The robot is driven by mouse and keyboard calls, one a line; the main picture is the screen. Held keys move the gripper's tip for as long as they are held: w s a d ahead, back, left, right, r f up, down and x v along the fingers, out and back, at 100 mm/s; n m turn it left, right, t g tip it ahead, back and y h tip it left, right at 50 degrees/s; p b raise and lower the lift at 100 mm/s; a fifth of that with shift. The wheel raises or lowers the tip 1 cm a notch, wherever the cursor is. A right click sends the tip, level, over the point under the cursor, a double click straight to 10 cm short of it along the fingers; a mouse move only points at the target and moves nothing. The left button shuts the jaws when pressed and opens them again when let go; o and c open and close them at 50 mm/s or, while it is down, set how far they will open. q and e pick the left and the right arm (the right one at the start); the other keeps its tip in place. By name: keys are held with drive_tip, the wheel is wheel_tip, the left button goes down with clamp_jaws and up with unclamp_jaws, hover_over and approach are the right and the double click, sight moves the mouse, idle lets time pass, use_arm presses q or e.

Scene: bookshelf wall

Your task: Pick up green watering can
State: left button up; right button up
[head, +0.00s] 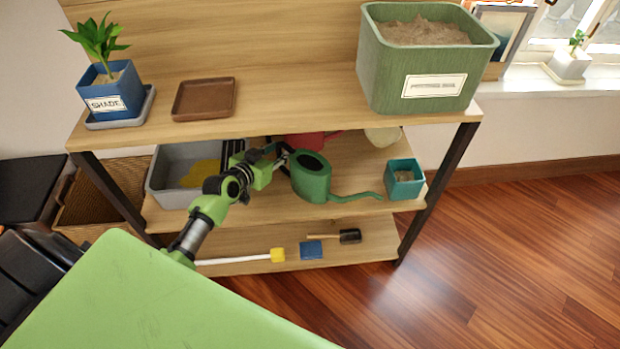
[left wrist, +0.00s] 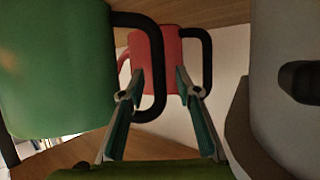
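The green watering can (head: 312,178) stands on the middle shelf in the head view, its spout toward the right. In the left wrist view the green can (left wrist: 55,65) fills the left side, and its black handle (left wrist: 159,65) loops toward the middle. My left gripper (head: 279,160) is at the can's left, handle side in the head view. In the left wrist view my left gripper (left wrist: 160,76) is open, with the handle's outer part showing between its fingers. I cannot tell whether a finger touches the handle. My right gripper is not in view.
A red can (left wrist: 158,50) with a black handle stands behind. A grey bin (head: 168,196) is left of my gripper, and a teal pot (head: 404,190) is right of the spout. The top shelf (head: 290,98) is overhead. The lower shelf (head: 340,258) holds small tools.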

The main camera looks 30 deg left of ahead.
use_arm(q)
clamp_jaws()
drive_tip(key=shift+w+r, duration=0.15)
drive_tip(key=shift+r, duration=0.15)
